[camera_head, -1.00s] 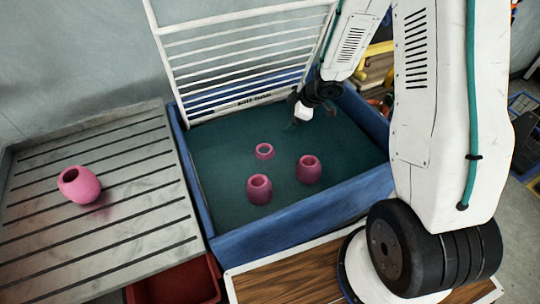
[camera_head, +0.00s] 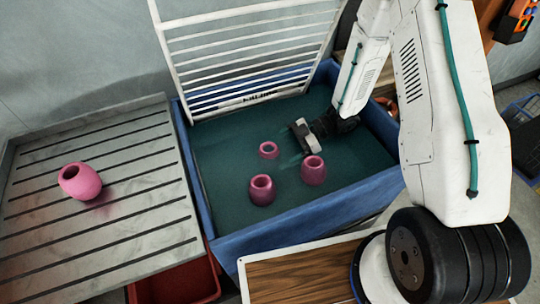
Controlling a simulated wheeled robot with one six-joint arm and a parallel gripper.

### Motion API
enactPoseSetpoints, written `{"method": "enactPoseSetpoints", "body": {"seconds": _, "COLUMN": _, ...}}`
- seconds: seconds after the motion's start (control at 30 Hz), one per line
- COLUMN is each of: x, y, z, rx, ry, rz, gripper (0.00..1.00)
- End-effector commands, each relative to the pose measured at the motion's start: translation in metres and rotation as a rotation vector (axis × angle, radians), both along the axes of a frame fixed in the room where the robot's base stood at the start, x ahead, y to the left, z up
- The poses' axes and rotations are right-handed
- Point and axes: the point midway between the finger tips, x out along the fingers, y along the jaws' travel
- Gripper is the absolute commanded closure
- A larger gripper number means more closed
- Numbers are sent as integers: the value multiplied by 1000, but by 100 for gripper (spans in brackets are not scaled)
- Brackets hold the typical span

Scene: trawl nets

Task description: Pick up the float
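Three pink hollow floats are in a blue tub with a dark teal, water-like inside. The small float (camera_head: 268,150) shows mainly its ring-shaped rim. The front float (camera_head: 262,190) and the right float (camera_head: 313,171) stand higher with open tops. A fourth pink float (camera_head: 80,182) lies tilted on the slatted grey board at left. My gripper (camera_head: 273,146) is low in the tub, pointing left. Its teal fingers look spread apart, on either side of the small float's right edge. They blend with the background, so contact cannot be told.
The blue tub (camera_head: 235,245) has raised walls. A white rack (camera_head: 240,60) leans upright at its back. The grey slatted board (camera_head: 125,225) is at left, with a red bin (camera_head: 180,280) below. A wooden-topped surface (camera_head: 300,280) is in front.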

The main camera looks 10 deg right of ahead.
Motion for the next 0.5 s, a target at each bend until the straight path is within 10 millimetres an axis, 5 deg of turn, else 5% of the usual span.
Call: {"method": "enactPoseSetpoints", "body": {"seconds": 0.5, "x": -9, "y": 54, "z": -21, "rx": -3, "ry": -1, "rz": -2, "gripper": 10}}
